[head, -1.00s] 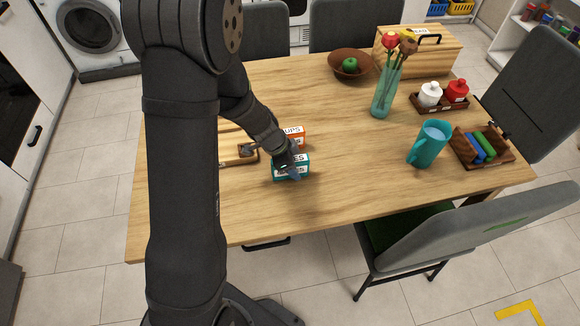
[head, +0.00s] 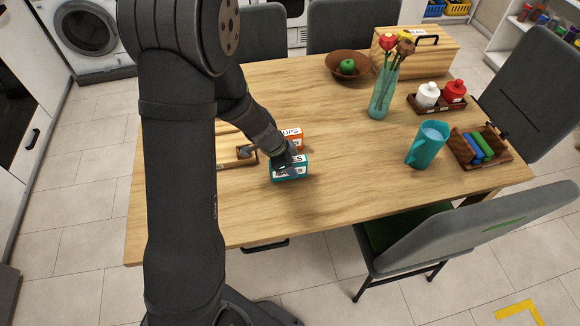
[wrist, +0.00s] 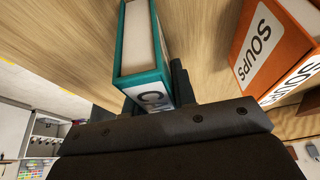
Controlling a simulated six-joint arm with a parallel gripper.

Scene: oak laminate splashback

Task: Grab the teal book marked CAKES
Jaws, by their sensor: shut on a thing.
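The teal book (head: 289,174) stands on the table near its front edge, with a white label that my gripper partly covers. In the wrist view the teal book (wrist: 142,62) sits between my fingers, with only the start of its label showing. My gripper (head: 287,168) is shut on the teal book from above; in the wrist view my gripper (wrist: 160,95) shows a dark finger along the book's right side. I cannot tell whether the book is clear of the table.
An orange book marked SOUPS (wrist: 270,45) stands close behind the teal one; the orange book also shows in the head view (head: 292,137). A wooden tray (head: 238,156) lies to the left. A teal jug (head: 427,146) and a glass vase (head: 382,95) stand to the right. The table's front middle is clear.

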